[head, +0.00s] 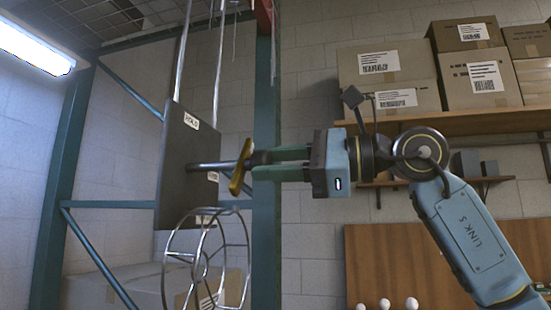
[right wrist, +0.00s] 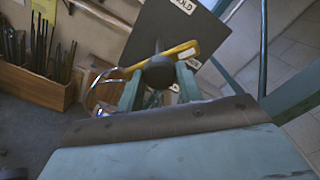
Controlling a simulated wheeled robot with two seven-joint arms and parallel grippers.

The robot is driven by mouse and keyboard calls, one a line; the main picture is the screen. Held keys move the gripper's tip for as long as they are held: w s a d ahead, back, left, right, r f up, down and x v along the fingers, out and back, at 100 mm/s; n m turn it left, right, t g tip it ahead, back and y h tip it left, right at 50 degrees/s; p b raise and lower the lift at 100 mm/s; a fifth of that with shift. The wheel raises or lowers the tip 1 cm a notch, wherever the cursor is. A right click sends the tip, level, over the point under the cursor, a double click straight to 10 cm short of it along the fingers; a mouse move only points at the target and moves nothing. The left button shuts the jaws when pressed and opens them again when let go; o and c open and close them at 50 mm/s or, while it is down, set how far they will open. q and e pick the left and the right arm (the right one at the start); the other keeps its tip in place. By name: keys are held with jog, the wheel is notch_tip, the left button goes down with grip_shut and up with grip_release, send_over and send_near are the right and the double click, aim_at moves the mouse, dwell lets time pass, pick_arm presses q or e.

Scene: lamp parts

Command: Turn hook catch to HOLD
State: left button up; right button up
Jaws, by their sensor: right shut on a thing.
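The hook catch shows as a yellow lever (head: 239,172) on a metal shaft (head: 208,166) that stands out from a dark upright panel (head: 172,160). My right gripper (head: 255,164) comes in level from the right, with its fingers at the lever's hub. In the right wrist view the gripper (right wrist: 158,82) is shut on a dark round knob (right wrist: 159,71) in front of the yellow lever (right wrist: 180,54). The lever slants up to the right there. A label ending in "OLD" (right wrist: 183,5) is partly cut off at the panel's top. My left gripper is out of view.
A wire wheel-shaped frame (head: 205,262) hangs just below the panel. A blue-green post (head: 265,120) stands behind my gripper. Cartons (head: 388,72) sit on a wooden shelf (head: 450,120) at the right, behind my arm. Wall is clear between post and shelf.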

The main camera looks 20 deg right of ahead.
jog(key=n, duration=0.3)
jog(key=shift+r+n+p, duration=0.1)
jog(key=shift+n+p, duration=0.2)
jog(key=shift+n, duration=1.7)
jog(key=o, duration=1)
jog(key=shift+d, duration=0.1)
jog(key=b+v, duration=0.3)
jog(key=v, duration=1)
jog(key=shift+s+d, duration=0.1)
jog(key=shift+s, duration=0.1)
